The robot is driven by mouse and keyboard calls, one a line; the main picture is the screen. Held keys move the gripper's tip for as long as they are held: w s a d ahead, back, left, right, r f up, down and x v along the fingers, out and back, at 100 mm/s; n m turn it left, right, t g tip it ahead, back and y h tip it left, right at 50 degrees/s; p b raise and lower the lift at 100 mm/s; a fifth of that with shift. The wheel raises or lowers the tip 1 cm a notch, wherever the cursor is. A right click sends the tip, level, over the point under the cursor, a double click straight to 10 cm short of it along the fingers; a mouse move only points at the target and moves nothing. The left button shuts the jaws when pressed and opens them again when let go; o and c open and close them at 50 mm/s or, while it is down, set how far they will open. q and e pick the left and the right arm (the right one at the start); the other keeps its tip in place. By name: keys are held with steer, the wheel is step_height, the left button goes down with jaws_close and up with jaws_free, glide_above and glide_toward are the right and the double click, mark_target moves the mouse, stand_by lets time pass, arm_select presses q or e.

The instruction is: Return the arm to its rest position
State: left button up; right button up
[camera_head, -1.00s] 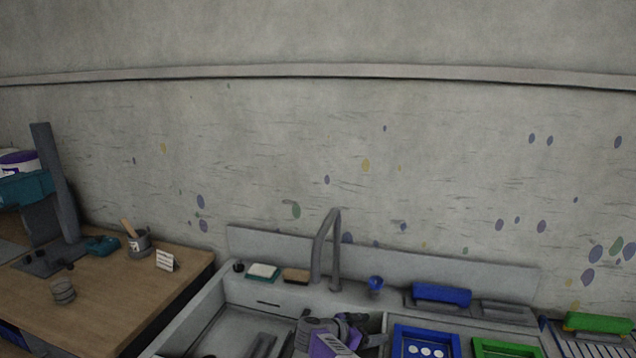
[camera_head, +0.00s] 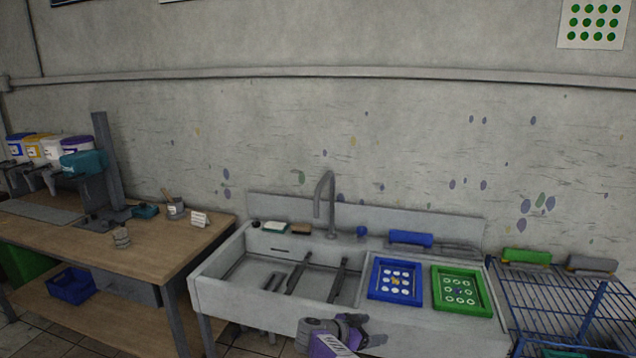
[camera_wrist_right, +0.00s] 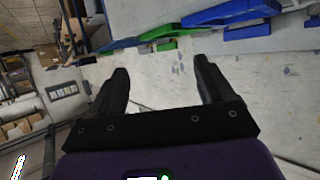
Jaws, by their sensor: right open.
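My right gripper (camera_head: 362,330) is low in the head view, in front of the front edge of the sink unit. Its purple and grey wrist comes up from the bottom edge. In the right wrist view its two black fingers (camera_wrist_right: 162,82) stand apart with nothing between them, so it is open and empty. My left gripper is not in view.
A white sink (camera_head: 250,297) with a tap stands ahead. A blue frame (camera_head: 396,300) and a green frame (camera_head: 462,312) lie on its right part. A blue wire rack (camera_head: 560,300) stands right, a wooden table (camera_head: 150,250) left. Bare floor shows at lower left.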

step_height(320, 180, down, 12)
steer(key=n+t+y, duration=0.5)
steer(key=n, duration=0.1)
steer(key=s+a+f+n+g+y, duration=0.25)
steer(key=s+f+y, duration=0.35)
steer(key=s+f, duration=0.45)
steer(key=s+f+g+y, duration=0.1)
steer(key=s+g, duration=0.1)
steer(key=s, duration=0.8)
steer(key=s+a+f+n+g+y, duration=0.1)
steer(key=s+g+y, duration=0.1)
steer(key=s, duration=0.9)
steer(key=s+a+f+g+y, duration=0.1)
steer(key=s+g, duration=0.3)
steer(key=s, duration=0.7)
steer(key=shift+s+a+y, duration=0.25)
steer(key=shift+y, duration=0.25)
steer(key=shift+f+g, duration=0.1)
steer(key=shift+g, duration=0.15)
